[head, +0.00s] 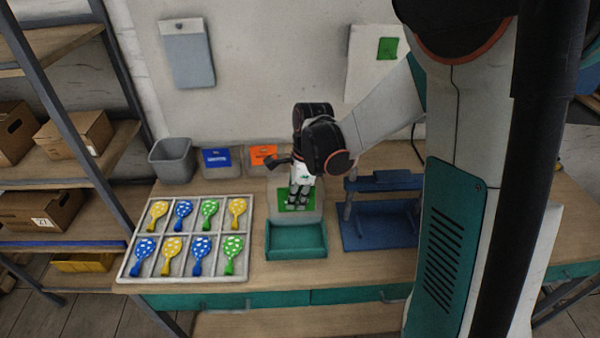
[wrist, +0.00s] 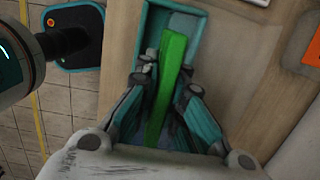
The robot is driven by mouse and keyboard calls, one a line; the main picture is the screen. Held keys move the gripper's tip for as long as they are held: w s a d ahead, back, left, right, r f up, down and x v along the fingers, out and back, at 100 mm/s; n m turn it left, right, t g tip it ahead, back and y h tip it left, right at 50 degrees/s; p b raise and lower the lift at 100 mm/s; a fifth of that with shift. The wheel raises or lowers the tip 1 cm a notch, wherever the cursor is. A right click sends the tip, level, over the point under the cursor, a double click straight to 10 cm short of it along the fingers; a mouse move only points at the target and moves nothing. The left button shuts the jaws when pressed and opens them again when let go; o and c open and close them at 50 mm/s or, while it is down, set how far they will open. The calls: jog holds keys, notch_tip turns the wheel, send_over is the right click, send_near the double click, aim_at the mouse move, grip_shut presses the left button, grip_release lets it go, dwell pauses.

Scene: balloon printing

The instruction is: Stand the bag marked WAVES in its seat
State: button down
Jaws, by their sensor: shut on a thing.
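My gripper (head: 298,196) is shut on a green bag (head: 284,203), pointing down behind the teal tray. In the wrist view the green bag (wrist: 172,75) shows edge-on as a narrow strip between the two fingers. No lettering on it can be read, so I cannot tell whether it is marked WAVES. A blue bag (head: 216,158) and an orange bag (head: 263,155) stand side by side in grey seats along the wall, behind and left of my gripper. Small lettering on them is too small to read. My gripper partly hides the green bag and what lies behind it.
The teal tray (head: 296,253) stands at the front of the table. A compartment tray (head: 190,280) of spotted balloons lies left. A blue stand (head: 380,236) is close on the right. A grey bin (head: 172,162) stands at the back left.

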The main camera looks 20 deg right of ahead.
notch_tip(320, 180, down, 11)
jog(key=s+a+b, duration=0.1)
jog(key=s+b, duration=0.1)
jog(key=b, duration=0.5)
dwell(0.7)
jog(key=shift+s, duration=0.15)
jog(key=c, duration=1.6)
grip_release()
notch_tip(320, 180, up, 7)
jog(key=s+a+p, duration=0.1)
jog(key=s+p, duration=0.1)
jog(key=p, duration=0.2)
jog(key=shift+s+p, duration=0.3)
jog(key=shift+s, duration=0.1)
